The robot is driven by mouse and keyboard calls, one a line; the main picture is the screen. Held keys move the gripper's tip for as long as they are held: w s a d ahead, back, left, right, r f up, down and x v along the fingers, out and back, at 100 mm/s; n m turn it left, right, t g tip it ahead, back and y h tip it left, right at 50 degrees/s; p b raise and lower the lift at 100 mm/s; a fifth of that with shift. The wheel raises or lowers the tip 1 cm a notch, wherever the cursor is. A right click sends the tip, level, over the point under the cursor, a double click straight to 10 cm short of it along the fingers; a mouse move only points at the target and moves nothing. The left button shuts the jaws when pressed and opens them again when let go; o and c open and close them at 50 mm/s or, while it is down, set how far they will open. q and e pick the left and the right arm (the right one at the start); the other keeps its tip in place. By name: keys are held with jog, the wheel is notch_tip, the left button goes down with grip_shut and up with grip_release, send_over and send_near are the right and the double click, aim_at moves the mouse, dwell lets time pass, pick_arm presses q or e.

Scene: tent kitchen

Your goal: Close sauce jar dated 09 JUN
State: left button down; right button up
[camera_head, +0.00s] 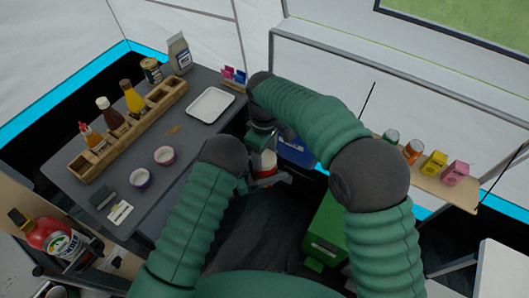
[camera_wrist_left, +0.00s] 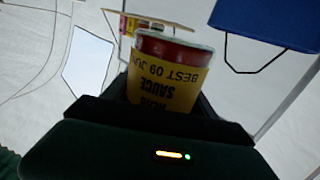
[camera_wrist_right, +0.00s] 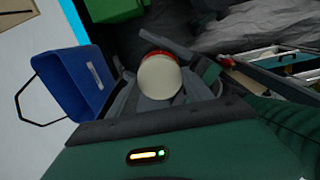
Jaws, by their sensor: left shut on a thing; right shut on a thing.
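The sauce jar (camera_wrist_left: 172,70) has red sauce and a yellow label reading "HERB SAUCE BEST 09 JUN", which appears upside down in the left wrist view. My left gripper (camera_wrist_left: 160,112) is shut on it. In the head view, the jar area lies between both grippers, largely covered by my arms. In the right wrist view, a pale round lid (camera_wrist_right: 160,77) with a red edge at its top sits between the fingers of my right gripper (camera_wrist_right: 162,98), which is shut on it. I cannot tell whether the lid is seated on the jar.
A dark table (camera_head: 190,135) at left holds a wooden bottle rack (camera_head: 128,130), a white tray (camera_head: 211,105) and two small cups. A blue bin (camera_wrist_right: 75,82) and a green box (camera_head: 325,235) are close by. A shelf (camera_head: 425,180) at right carries small items.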

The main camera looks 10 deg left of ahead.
jog(key=m, duration=0.3)
jog(key=shift+w+m, duration=0.1)
jog(key=shift+m, duration=0.2)
jog(key=m, duration=0.4)
jog(key=shift+m, duration=0.3)
jog(key=o, duration=1.5)
jog(key=shift+o, duration=0.2)
jog(key=shift+r, duration=2.3)
